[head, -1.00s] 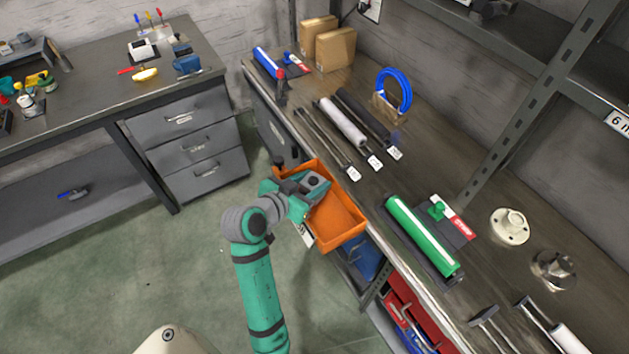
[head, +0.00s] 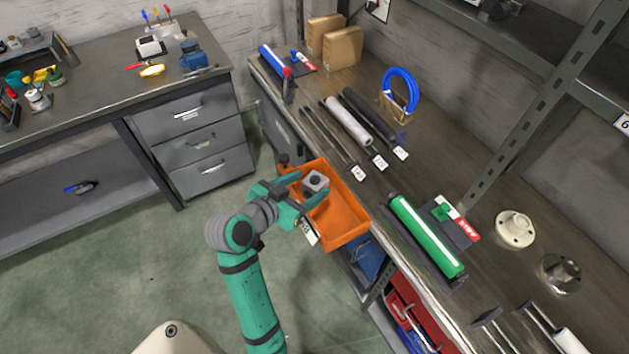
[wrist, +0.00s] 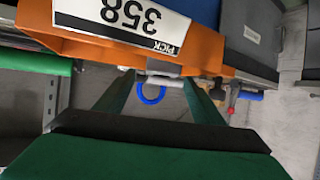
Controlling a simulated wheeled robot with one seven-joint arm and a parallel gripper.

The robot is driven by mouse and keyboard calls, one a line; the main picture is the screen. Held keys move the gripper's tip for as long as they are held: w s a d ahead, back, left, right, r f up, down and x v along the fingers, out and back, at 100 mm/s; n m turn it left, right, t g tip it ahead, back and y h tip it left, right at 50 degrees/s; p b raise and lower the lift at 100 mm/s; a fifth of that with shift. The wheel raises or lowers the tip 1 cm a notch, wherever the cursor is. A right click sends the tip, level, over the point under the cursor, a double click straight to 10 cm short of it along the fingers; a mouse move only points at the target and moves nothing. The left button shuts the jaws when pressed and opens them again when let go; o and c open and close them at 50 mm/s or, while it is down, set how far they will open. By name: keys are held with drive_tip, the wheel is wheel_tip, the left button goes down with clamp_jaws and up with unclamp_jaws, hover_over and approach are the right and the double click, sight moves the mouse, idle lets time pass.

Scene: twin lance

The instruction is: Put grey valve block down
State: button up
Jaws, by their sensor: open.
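The grey valve block (head: 315,183) sits in the upper-left part of the orange bin (head: 345,232) in the head view. It has a dark round spot on its top. My gripper (head: 310,187) reaches over the bin's left side. Its teal fingers are open, one on each side of the block. Whether they still touch it is hard to tell, and the block's underside is hidden.
The bin stands at the left edge of a long bench. A drawer desk (head: 200,140) stands at the left. The floor between is clear.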

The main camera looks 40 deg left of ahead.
drive_tip(key=v, duration=0.7)
drive_tip(key=shift+s, duration=0.2)
